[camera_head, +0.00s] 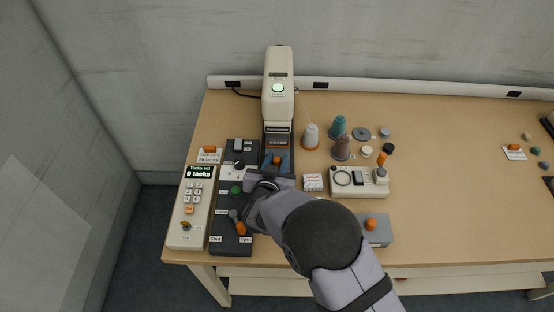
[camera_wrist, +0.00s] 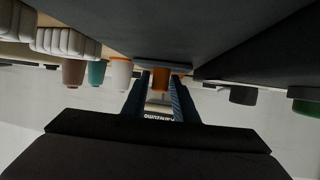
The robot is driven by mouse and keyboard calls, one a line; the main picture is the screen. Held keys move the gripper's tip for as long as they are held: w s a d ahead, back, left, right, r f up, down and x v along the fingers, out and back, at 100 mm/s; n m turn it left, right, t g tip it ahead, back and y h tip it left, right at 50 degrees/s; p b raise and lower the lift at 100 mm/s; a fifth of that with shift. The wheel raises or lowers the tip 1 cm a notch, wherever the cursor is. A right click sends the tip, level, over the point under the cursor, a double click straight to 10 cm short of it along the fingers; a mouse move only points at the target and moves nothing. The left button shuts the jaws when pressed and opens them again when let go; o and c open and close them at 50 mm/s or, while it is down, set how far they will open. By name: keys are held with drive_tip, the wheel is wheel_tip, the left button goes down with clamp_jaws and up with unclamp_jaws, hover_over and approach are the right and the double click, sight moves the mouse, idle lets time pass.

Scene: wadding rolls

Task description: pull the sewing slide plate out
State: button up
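The sewing machine (camera_head: 279,88) stands at the back, cream-coloured with a lit green button. An orange knob (camera_head: 277,160) shows low at its front; in the wrist view the knob (camera_wrist: 160,80) hangs from a thin grey-blue plate (camera_wrist: 148,64), which looks like the slide plate. My gripper (camera_head: 276,166) reaches to the knob from the front. In the wrist view its two dark blue fingers (camera_wrist: 160,88) stand on either side of the knob, with narrow gaps seeming to show. The gripper looks open around the knob. How far the plate is out is hidden.
Left of my gripper are a keypad box (camera_head: 190,225) reading 0 tacks and a dark control panel (camera_head: 230,210) with an orange-tipped lever (camera_head: 241,228). Thread cones (camera_head: 310,134), a cream device (camera_head: 358,181) and a grey box (camera_head: 377,229) stand to the right.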

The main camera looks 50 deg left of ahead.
drive_tip(key=shift+c, duration=0.6)
clamp_jaws()
drive_tip(key=shift+s+d+p, duration=0.35)
drive_tip(key=shift+s+d, duration=1.2)
drive_tip(key=shift+s, duration=0.05)
drive_tip(key=shift+o, duration=0.6)
unclamp_jaws()
drive_tip(key=shift+b+v, duration=0.6)
drive_tip(key=shift+v, duration=3.1)
